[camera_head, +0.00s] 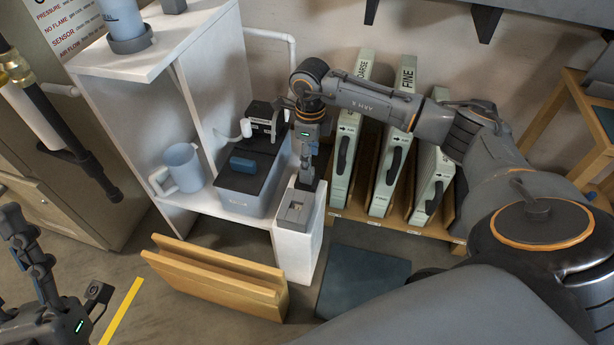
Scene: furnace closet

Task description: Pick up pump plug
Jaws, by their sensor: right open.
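My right gripper (307,182) points down just above a narrow white stand, and its jaws are open. On top of the stand is a grey block (295,212) with a small pale recessed face. I cannot tell whether this is the pump plug or its socket, or whether the gripper touches it. The pump unit (248,195), a grey box with a dark top, sits left of the stand. A blue piece (242,164) lies on its top. My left gripper (22,235) is partly in view at the lower left, far from the stand; its jaws are unclear.
A light blue jug (182,168) stands on the white shelf (205,205). Several filter panels (344,160) stand in a wooden rack on the right. White piping (270,35) runs along the wall.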

